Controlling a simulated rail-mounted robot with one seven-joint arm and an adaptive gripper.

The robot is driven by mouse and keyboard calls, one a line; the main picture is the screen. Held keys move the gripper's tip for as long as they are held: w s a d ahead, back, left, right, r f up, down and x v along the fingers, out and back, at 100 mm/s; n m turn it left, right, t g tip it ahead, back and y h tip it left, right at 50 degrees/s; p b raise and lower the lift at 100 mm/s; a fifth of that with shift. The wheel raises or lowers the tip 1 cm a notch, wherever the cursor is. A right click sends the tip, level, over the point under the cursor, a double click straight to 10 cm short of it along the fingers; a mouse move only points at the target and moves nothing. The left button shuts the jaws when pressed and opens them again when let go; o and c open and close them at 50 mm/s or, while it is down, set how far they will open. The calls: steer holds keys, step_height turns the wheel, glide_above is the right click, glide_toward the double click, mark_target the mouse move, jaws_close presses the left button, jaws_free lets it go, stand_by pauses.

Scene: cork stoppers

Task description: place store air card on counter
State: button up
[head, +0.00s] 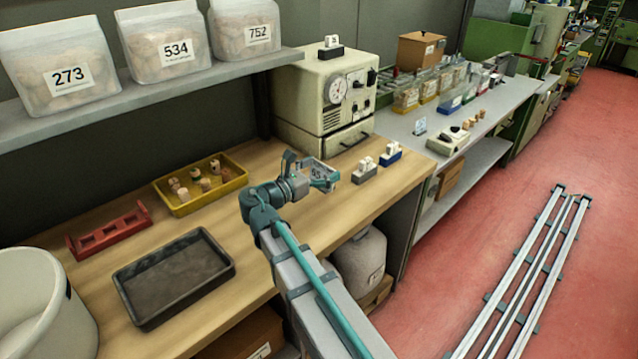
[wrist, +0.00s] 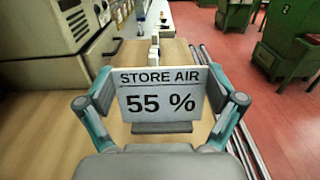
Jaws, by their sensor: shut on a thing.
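The store air card (wrist: 158,98) is a pale grey plate with dark print reading "STORE AIR 55 %". It stands upright between the two teal fingers of my gripper (wrist: 160,105) in the wrist view. My gripper (head: 322,178) is shut on the card and holds it above the right part of the wooden counter (head: 290,230). In the head view the card's face is small and partly hidden by the gripper. I cannot tell whether the card's lower edge touches the counter.
Two small holders with white pieces (head: 364,170) (head: 391,154) stand just right of my gripper. A cream machine with a dial (head: 318,95) stands behind. A black tray (head: 172,275), yellow tray (head: 200,184) and red rack (head: 108,232) lie left.

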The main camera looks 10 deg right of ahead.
steer(key=w+f, duration=0.5)
steer(key=f, duration=0.1)
steer(key=shift+w+p, duration=0.35)
steer(key=shift+w, duration=0.05)
steer(key=shift+w+f, duration=0.15)
steer(key=shift+f, duration=1.6)
steer(key=shift+f, duration=0.1)
steer(key=o, duration=0.8)
steer(key=b+v, duration=0.1)
steer(key=v, duration=0.6)
steer(key=shift+a, duration=0.2)
